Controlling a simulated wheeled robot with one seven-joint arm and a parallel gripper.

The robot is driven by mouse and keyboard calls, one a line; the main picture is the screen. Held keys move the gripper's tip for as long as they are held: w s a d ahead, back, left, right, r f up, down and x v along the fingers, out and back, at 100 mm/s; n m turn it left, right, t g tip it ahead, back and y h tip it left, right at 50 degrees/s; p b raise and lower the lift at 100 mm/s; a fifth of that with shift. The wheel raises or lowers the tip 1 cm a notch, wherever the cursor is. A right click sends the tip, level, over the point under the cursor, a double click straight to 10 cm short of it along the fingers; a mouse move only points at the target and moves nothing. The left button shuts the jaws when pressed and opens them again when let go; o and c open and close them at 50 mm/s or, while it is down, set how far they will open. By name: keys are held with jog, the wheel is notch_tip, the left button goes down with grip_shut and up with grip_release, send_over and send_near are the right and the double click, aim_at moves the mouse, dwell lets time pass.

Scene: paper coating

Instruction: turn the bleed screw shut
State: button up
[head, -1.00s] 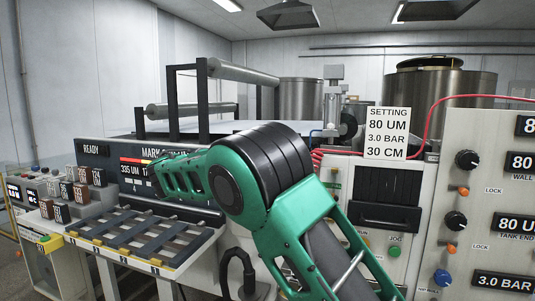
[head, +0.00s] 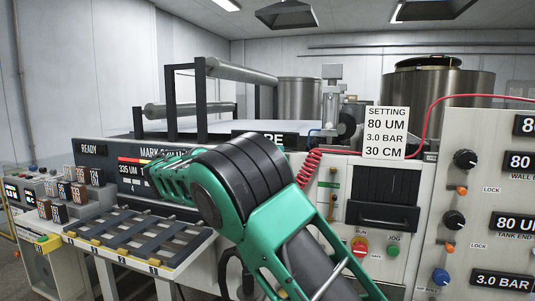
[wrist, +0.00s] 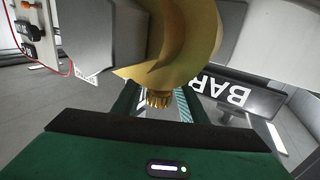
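In the wrist view a small knurled brass screw (wrist: 158,98) sticks out below a large curved brass body (wrist: 185,35). I take the knurled piece to be the bleed screw. My gripper (wrist: 157,106) has one finger on each side of it. The fingers look apart, with a narrow gap beside the screw, and I see no clear contact. The tips are partly hidden behind the brass body.
A panel marked BAR (wrist: 235,95) is close on the right in the wrist view. In the head view a red coiled hose (head: 308,168) hangs by the machine front. A setting card (head: 386,133) and a knob panel (head: 485,190) stand to the right.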

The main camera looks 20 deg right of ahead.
jog(key=v, duration=1)
jog(key=shift+a, duration=0.35)
jog(key=shift+s+f, duration=0.1)
jog(key=shift+s, duration=0.05)
